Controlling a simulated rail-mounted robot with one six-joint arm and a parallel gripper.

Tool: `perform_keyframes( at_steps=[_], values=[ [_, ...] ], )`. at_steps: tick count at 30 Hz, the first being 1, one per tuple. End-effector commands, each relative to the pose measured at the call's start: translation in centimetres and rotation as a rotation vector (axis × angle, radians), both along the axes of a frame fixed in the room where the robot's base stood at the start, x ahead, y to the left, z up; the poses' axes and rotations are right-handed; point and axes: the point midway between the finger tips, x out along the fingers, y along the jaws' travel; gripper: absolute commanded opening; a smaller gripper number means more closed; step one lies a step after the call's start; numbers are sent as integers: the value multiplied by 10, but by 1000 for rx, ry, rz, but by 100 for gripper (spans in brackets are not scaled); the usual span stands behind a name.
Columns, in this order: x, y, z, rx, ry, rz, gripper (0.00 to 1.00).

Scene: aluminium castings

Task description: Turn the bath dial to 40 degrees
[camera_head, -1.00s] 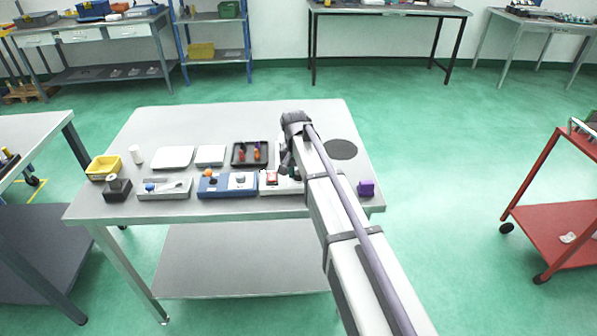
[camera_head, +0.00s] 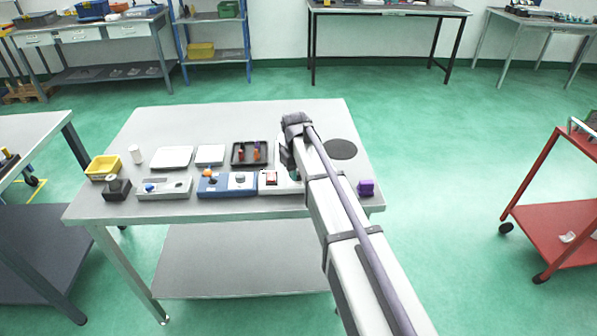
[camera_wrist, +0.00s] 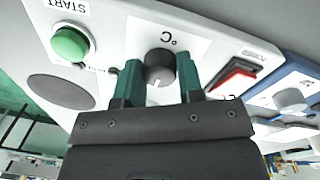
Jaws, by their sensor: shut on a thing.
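The bath dial (camera_wrist: 159,66) is a dark round knob with a pale pointer mark, on a white panel marked °C in the wrist view. My gripper (camera_wrist: 158,74) has its two green fingers on either side of the dial and is shut on it. The mark points toward my gripper body; the scale figures around the dial are mostly hidden. The white control box (camera_head: 283,187) stands at the table's front edge in the head view, where my arm hides the dial.
A green START button (camera_wrist: 71,44) and a red rocker switch (camera_wrist: 231,78) flank the dial. A blue box with a knob (camera_head: 227,188) stands beside the white box. A purple block (camera_head: 366,188) lies to the right. The table's back (camera_head: 225,117) is clear.

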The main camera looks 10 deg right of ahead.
Motion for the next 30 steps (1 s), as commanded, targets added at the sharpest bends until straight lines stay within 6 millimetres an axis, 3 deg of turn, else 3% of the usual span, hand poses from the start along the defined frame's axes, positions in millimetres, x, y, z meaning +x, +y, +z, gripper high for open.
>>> perform_keyframes(
  at_steps=[17,18,26,30],
  values=[
    [0,0,0,0,1,44,11],
    [0,0,0,0,1,44,36],
    [0,0,0,0,1,44,60],
    [0,0,0,0,1,44,60]
  ],
)
